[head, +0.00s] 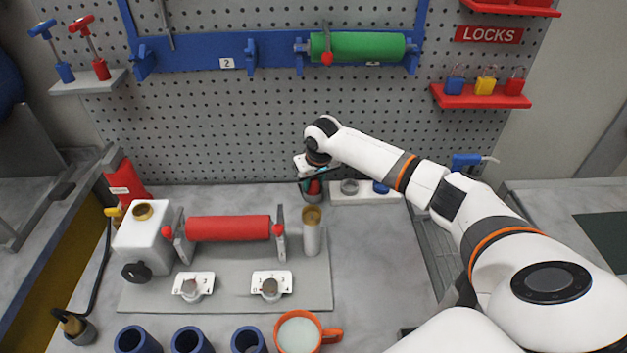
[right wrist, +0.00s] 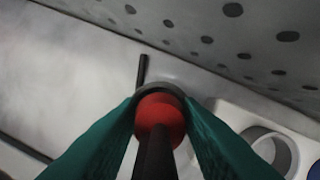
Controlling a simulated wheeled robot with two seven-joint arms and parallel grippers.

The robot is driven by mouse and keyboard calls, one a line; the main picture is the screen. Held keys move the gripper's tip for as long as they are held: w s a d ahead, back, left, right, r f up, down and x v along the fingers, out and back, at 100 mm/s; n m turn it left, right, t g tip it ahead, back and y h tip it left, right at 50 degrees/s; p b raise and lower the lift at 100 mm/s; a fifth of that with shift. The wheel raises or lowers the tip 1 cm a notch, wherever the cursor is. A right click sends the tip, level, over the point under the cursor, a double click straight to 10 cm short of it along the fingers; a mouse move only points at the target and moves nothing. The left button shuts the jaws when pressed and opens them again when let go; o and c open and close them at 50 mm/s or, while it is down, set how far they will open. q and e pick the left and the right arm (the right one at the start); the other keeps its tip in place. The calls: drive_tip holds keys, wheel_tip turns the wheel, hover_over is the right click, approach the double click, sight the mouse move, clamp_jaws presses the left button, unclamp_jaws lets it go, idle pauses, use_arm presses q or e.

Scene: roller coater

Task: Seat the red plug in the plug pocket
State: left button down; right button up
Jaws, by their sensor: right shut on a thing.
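My right gripper (head: 314,184) is at the back of the bench, at the left end of a white block (head: 366,198). In the right wrist view its teal fingers (right wrist: 160,125) are closed on the red plug (right wrist: 162,112), whose rounded red part shows between them. A dark grey rim shows just behind the red part; I cannot tell whether the plug sits in a pocket or above it. A grey ring-shaped pocket (head: 349,187) in the white block, right of the gripper, looks empty; it also shows in the right wrist view (right wrist: 268,146). My left gripper is not in view.
A blue piece (head: 381,187) sits at the block's right end. The perforated panel (head: 240,130) stands close behind. A red roller (head: 228,228) on a grey plate, a pale cylinder (head: 312,238) and an orange mug (head: 299,332) stand forward. Bench right of the plate is clear.

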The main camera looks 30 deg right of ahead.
drive_tip(key=o, duration=1.1)
drive_tip(key=shift+f, duration=0.1)
drive_tip(key=shift+c, duration=0.2)
drive_tip(key=b+v, duration=0.1)
drive_tip(key=v, duration=1.1)
drive_tip(key=shift+r+b, duration=0.25)
drive_tip(key=shift+b, duration=0.15)
drive_tip(key=shift+w, duration=0.1)
